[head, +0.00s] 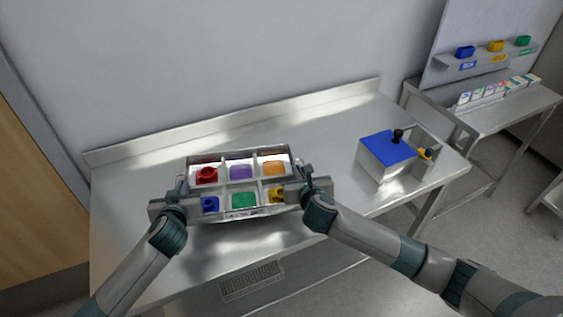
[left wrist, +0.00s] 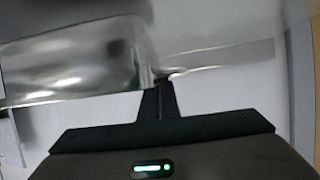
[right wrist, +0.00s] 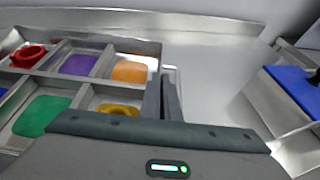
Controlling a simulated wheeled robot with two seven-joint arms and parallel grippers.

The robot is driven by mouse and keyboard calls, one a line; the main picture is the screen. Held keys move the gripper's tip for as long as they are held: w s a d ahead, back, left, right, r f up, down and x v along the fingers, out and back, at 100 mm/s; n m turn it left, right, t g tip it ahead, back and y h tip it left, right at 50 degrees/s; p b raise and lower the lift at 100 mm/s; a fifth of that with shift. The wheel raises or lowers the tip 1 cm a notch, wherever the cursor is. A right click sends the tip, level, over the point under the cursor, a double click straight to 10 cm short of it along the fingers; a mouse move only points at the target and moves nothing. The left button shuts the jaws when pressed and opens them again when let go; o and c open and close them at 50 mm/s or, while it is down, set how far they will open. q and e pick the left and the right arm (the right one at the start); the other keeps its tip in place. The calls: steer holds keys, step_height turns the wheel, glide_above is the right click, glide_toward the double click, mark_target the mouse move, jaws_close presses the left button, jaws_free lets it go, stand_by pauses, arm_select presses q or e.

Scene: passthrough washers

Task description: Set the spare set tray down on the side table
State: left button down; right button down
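The metal spare set tray (head: 240,216) has six compartments in two rows. The back row holds a red ring-like part (head: 207,174), a purple part and an orange part; the front row holds blue, green and yellow parts. The tray also shows in the right wrist view (right wrist: 88,98). My left gripper (head: 178,190) is closed at the tray's left end, and my right gripper (head: 304,180) at its right end. The tray appears held over the steel bench (head: 130,225); any gap beneath is hard to judge. Another steel table (head: 495,118) stands at the far right.
A metal box with a blue top and black knob (head: 388,148) stands on the bench's right, a yellow part (head: 425,154) beside it. The far-right table carries several small cartons (head: 490,93) below a shelf with blue, yellow and green bins (head: 496,46). Bare bench lies between tray and box.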

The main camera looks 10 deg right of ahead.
arm_select(q)
steer(key=shift+r, duration=0.2)
arm_select(e)
steer(key=shift+r, duration=0.15)
